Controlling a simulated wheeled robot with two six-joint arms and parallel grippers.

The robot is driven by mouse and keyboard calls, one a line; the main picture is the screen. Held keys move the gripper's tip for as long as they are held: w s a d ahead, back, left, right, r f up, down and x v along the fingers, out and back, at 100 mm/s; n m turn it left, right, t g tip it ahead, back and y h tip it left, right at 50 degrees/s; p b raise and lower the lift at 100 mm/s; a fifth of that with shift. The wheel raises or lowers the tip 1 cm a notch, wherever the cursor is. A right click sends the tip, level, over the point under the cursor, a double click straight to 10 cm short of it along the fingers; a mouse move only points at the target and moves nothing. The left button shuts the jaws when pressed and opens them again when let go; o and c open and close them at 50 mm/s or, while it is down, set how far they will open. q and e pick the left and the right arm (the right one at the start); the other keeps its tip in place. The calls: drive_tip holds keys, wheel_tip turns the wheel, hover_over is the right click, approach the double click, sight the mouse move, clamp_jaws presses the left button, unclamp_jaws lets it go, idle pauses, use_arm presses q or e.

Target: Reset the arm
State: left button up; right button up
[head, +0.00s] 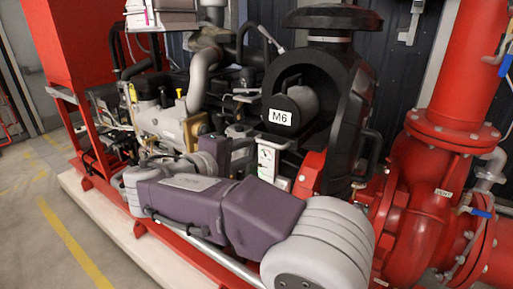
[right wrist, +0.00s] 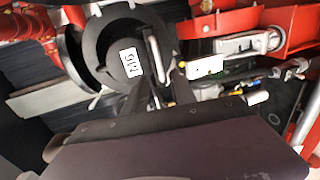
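My right arm (head: 265,215) lies across the lower middle of the head view, with purple links and large grey round joints. It is folded, with its far end among the engine parts at the left of centre. The fingertips of my right gripper cannot be made out there, so its opening does not show. In the right wrist view a broad purple link of mine (right wrist: 180,150) fills the bottom, and no held object can be seen. My left gripper is in neither view.
A black round housing with an M6 label (head: 281,117) stands behind my arm; the label also shows upside down in the right wrist view (right wrist: 131,62). The engine (head: 165,120) is left, red pipework (head: 425,180) right. Open floor (head: 30,220) with yellow lines lies at left.

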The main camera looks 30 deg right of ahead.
drive_tip(key=shift+s+a+r, duration=0.15)
drive_tip(key=shift+s+a, duration=0.2)
drive_tip(key=shift+a, duration=0.25)
